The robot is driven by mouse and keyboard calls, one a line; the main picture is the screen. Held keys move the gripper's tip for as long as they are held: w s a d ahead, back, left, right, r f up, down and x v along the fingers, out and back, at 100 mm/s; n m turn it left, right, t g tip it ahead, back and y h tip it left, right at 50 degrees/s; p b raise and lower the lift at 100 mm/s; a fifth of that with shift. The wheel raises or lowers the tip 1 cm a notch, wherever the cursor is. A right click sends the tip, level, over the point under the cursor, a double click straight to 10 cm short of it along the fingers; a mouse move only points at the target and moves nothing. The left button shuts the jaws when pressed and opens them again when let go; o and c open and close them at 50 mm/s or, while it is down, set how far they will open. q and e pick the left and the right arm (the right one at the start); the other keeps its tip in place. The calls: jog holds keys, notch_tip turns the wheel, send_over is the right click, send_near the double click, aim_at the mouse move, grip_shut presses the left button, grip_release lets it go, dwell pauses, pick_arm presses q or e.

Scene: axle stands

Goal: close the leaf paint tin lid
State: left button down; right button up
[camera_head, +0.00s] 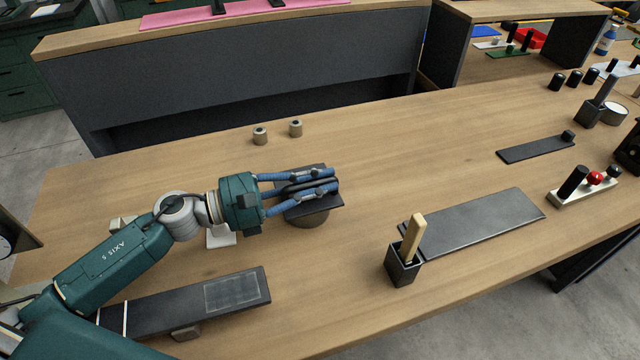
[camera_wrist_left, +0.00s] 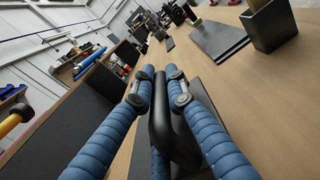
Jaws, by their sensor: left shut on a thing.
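A dark square lid plate (camera_head: 325,207) with a thick black bar handle sits over a round, brownish tin (camera_head: 308,220) near the middle of the bench in the head view. Only the tin's front wall shows; its mouth is hidden. I cannot tell whether the lid rests on the rim or is just above it. My left gripper (camera_head: 332,180), with blue ribbed fingers, is shut on the handle. In the left wrist view the handle (camera_wrist_left: 160,115) lies between the fingers, with the dark plate (camera_wrist_left: 211,110) beyond. My right gripper is not in view.
A black holder (camera_head: 402,268) with a wooden-handled tool and a flat dark plate (camera_head: 475,220) stand right of the tin. Two small cylinders (camera_head: 260,136) are behind it. A long dark board (camera_head: 190,303) lies in front-left. An open tin (camera_head: 614,112) is far right.

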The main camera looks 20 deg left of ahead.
aim_at(282, 188)
pick_arm(q)
jog(key=c, duration=1.7)
grip_release()
jog(key=shift+c, duration=0.2)
jog(key=shift+s+a+f, duration=0.1)
jog(key=shift+s+a, duration=0.2)
jog(key=shift+a, duration=0.15)
jog(key=v, duration=0.6)
jog(key=shift+s+a, duration=0.15)
jog(key=shift+a, duration=0.05)
